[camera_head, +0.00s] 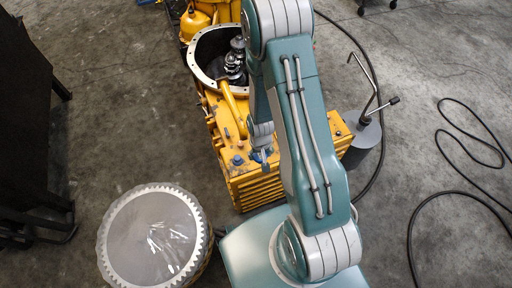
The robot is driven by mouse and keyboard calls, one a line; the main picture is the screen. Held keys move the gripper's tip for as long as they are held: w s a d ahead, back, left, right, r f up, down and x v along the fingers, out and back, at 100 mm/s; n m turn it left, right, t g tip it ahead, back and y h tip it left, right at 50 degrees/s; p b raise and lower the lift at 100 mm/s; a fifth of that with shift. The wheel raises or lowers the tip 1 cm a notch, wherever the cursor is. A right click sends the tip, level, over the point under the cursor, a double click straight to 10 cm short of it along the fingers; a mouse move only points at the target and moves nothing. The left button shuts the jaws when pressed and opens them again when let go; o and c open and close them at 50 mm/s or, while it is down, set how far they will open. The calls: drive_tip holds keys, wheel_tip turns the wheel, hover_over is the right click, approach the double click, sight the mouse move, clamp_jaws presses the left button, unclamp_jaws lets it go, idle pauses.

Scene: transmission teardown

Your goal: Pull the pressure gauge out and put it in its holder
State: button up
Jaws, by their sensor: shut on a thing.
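My gripper (264,156) is small in view at the end of my arm, low over the top of the yellow transmission housing (222,130). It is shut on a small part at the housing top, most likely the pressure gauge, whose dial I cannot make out. My forearm and wrist hide much of this spot. I cannot tell whether the part is still seated in the housing or clear of it. I cannot pick out the gauge's holder.
An open round bell housing (207,58) with dark gears (235,62) lies at the back. A blue cap (238,160) sits left of my gripper. Black cable (440,195) crosses the floor.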

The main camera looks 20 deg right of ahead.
drive_tip(key=s+r, duration=0.5)
drive_tip(key=r, duration=0.2)
drive_tip(key=shift+s+a+r, duration=0.2)
drive_tip(key=shift+s+a, duration=0.05)
idle(0.6)
